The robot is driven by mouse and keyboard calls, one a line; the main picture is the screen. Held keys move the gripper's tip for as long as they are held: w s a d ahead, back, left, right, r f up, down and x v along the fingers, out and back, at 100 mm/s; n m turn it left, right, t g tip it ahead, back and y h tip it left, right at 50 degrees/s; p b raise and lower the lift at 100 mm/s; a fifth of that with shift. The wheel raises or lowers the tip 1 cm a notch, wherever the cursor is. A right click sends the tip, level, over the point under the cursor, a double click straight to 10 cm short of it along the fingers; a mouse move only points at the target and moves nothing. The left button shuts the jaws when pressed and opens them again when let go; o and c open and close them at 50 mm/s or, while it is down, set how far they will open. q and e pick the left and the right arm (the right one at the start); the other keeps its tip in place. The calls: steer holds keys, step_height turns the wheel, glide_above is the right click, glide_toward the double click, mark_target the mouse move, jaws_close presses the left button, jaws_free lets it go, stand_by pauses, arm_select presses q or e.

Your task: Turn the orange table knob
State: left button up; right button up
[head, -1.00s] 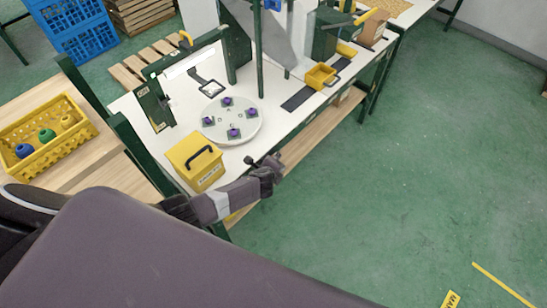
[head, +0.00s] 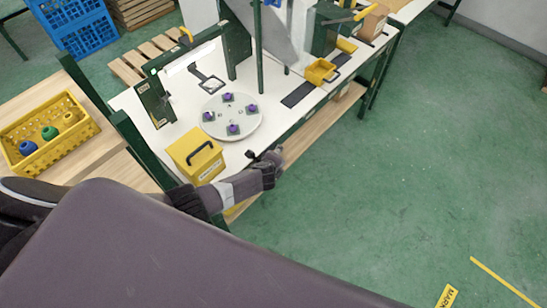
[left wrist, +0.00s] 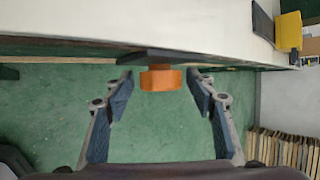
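The orange table knob (left wrist: 161,78) sits under the front edge of the white worktable in the left wrist view, below a dark plate. My left gripper (left wrist: 160,92) is open, with one finger on each side of the knob and a gap on both sides. In the head view my left gripper (head: 266,160) is at the table's front edge, right of the yellow box; the knob cannot be made out there. My right gripper is not in view.
A white turntable (head: 246,134) with purple-topped pieces stands on the worktable (head: 265,75). A yellow box (head: 196,156) with a black handle stands near the front edge. A yellow crate (head: 88,126) is at the left.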

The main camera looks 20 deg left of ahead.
arm_select(q)
steer(key=v, duration=1.2)
stand_by(0.5)
steer(key=shift+s+f, duration=0.1)
